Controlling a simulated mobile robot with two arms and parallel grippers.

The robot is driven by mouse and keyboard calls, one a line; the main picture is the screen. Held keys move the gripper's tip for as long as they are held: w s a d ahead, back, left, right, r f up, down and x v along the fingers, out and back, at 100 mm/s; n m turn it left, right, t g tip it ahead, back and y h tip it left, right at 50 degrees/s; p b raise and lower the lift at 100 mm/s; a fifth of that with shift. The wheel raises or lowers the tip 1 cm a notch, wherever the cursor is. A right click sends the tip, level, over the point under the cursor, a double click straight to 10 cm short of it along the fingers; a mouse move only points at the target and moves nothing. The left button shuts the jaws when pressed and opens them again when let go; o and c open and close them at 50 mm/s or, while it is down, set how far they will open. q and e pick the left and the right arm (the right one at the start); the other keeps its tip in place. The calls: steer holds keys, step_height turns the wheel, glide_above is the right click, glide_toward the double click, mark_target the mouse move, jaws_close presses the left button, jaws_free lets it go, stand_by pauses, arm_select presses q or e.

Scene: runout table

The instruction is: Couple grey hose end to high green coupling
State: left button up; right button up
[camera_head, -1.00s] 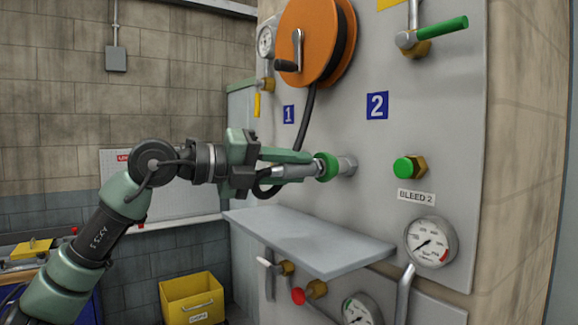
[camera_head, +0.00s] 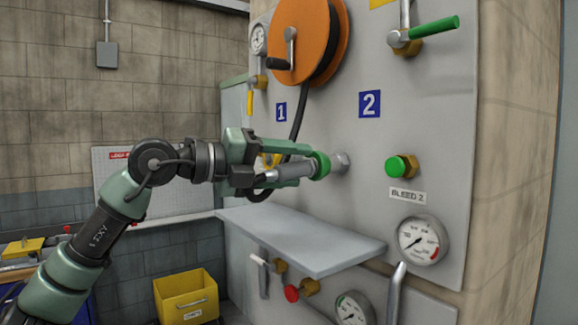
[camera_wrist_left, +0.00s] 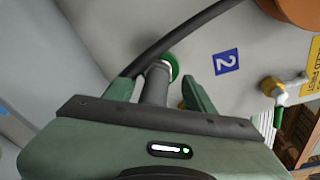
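The grey hose end (camera_head: 292,171) points at the panel, and its front meets the green ring of the high coupling (camera_head: 321,164). The two look in line and touching. My left gripper (camera_head: 297,161) is open around the hose end. In the left wrist view the hose end (camera_wrist_left: 157,84) stands between the spread fingers with gaps beside it, its tip at the green coupling (camera_wrist_left: 171,66). The exact seating inside the ring is hidden. My right gripper is not in view.
The black hose (camera_head: 303,105) hangs from the orange reel (camera_head: 304,38) and passes behind my gripper. A grey shelf (camera_head: 300,240) juts out below. A green bleed knob (camera_head: 397,166) and a gauge (camera_head: 422,240) are to the right. A yellow bin (camera_head: 186,298) stands lower left.

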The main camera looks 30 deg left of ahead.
arm_select(q)
steer(key=b+v, duration=0.3)
steer(key=v, duration=0.4)
steer(key=shift+s+a, duration=0.25)
steer(key=shift+s, duration=0.1)
